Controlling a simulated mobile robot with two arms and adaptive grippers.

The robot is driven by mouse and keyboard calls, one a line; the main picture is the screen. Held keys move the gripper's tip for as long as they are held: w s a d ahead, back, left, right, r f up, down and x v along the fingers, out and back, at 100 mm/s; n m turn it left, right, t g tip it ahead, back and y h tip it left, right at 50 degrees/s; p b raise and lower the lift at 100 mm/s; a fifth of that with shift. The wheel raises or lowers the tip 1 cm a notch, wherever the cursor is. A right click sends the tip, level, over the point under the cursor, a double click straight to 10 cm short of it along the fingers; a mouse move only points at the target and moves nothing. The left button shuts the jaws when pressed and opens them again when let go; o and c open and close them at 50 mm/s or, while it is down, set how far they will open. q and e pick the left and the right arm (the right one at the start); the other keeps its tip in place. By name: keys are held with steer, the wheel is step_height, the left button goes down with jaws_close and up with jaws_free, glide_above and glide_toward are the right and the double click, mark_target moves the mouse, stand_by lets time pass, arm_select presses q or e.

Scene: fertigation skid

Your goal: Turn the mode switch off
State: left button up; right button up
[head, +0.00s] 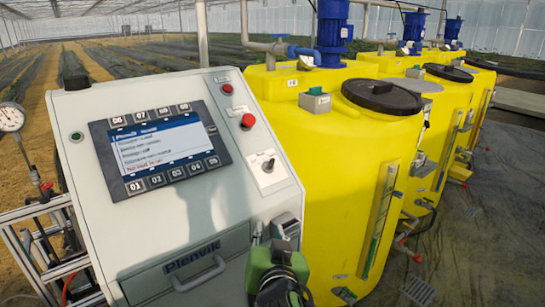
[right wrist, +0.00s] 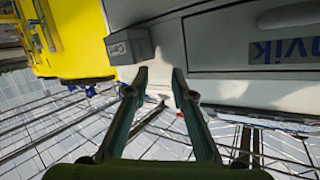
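The mode switch (head: 268,164) is a small dark lever on a white plate on the sloped face of the control cabinet (head: 215,225), right of its screen. In the head view my right gripper (head: 270,233) is below the switch and apart from it, in front of the cabinet's lower right part. In the right wrist view the two fingers of my right gripper (right wrist: 160,71) stand apart with nothing between them, and the pale cabinet front (right wrist: 165,40) lies beyond. The switch does not show in the right wrist view. My left gripper is in neither view.
A red button (head: 248,121) and a red lamp (head: 227,89) sit above the switch. A drawer handle (head: 200,275) sticks out lower left. A grey box (head: 288,224) is beside the gripper. Yellow tanks (head: 340,150) stand close on the right.

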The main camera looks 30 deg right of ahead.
mark_target(273, 163)
step_height(273, 163, up, 10)
steer(key=d+m+t+h, duration=0.1)
steer(key=m+t+h, duration=0.1)
steer(key=m+h, duration=0.15)
steer(key=shift+y, duration=0.45)
steer(key=p+x, duration=0.1)
steer(key=x, duration=1.2)
steer(key=shift+d+r, duration=0.15)
steer(key=shift+d, duration=0.05)
steer(key=shift+w+d, duration=0.2)
steer(key=shift+w, duration=0.25)
jaws_close()
